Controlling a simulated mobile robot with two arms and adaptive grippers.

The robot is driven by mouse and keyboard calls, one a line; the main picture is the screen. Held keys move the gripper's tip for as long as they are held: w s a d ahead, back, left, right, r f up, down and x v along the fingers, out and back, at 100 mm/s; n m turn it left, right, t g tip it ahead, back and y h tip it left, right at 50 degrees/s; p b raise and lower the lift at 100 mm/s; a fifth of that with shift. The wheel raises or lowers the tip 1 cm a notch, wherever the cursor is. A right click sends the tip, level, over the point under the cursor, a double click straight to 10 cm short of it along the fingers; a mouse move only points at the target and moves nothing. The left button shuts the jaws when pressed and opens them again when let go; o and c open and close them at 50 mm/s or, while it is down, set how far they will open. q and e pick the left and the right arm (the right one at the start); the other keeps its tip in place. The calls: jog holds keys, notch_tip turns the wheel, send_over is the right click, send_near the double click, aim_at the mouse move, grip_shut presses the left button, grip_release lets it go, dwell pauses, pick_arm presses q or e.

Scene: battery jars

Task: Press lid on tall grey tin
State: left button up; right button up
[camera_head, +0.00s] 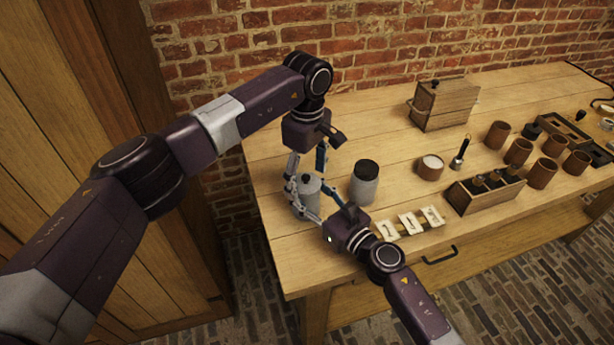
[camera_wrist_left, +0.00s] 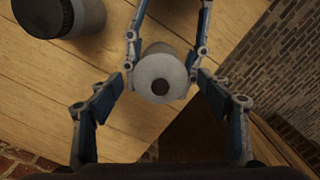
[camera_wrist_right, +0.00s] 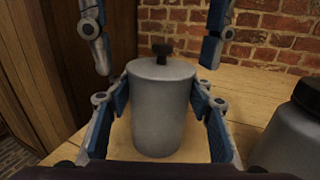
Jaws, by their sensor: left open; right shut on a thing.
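The tall grey tin (camera_head: 308,197) stands upright near the table's left end. A grey lid (camera_wrist_right: 162,68) with a dark knob (camera_wrist_right: 162,52) sits on top, looking level and close to flush in the right wrist view; I cannot tell whether it is fully seated. My right gripper (camera_wrist_right: 158,112) is shut on the tin's body from the side, one finger on each side. My left gripper (camera_head: 307,168) points down from above, open, its fingers spread either side of the lid (camera_wrist_left: 160,72). It shows no clear contact with the lid.
A second grey jar (camera_head: 364,188) with a black top stands close to the right of the tin. White cards (camera_head: 410,222), a wooden rack (camera_head: 485,190), a small bowl (camera_head: 430,167) and a wooden box (camera_head: 443,106) lie farther right. The table behind the tin is clear.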

pick_arm(q)
notch_tip(320, 180, up, 12)
dwell(0.5)
pick_arm(e)
jog(key=o, duration=1.8)
jog(key=shift+c, duration=0.2)
jog(key=v, duration=1.2)
jog(key=shift+d, duration=0.1)
